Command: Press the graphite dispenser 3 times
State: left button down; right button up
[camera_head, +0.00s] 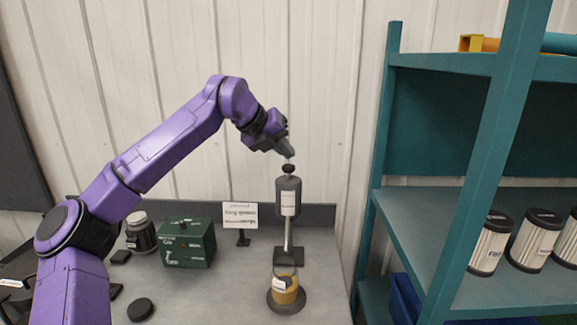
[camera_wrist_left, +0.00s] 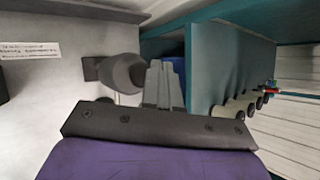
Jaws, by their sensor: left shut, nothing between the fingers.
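The graphite dispenser (camera_head: 288,198) is a dark grey cylinder with a pale label, held up on a thin post over a dark base. A black round knob (camera_head: 289,168) tops it. Below it a yellow container (camera_head: 285,290) with a white label sits on a dark round base. My left gripper (camera_head: 290,154) is shut and empty, pointing down just above the knob; I cannot tell if it touches. In the left wrist view the shut fingers (camera_wrist_left: 162,82) show beside the grey dispenser (camera_wrist_left: 122,73). My right gripper is not in view.
A green box (camera_head: 187,243), a dark jar (camera_head: 140,233) and a small sign (camera_head: 241,216) stand on the grey bench left of the dispenser. A black disc (camera_head: 140,309) lies near the front. A teal shelf (camera_head: 430,225) with several labelled canisters rises close on the right.

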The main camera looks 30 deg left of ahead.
aim_at(285, 166)
pick_arm(q)
jog(key=shift+f, duration=0.1)
dwell(0.7)
jog(key=shift+f+b, duration=0.35)
jog(key=shift+b, duration=0.2)
jog(key=shift+f+b, duration=0.85)
jog(key=shift+f, duration=0.1)
dwell(0.7)
jog(key=shift+w+r+p, duration=0.1)
jog(key=shift+r+p, duration=0.95)
jog(key=shift+r, duration=0.25)
jog(key=shift+r, duration=0.1)
notch_tip(285, 166, up, 5)
jog(key=p, duration=0.3)
jog(key=shift+p, duration=0.4)
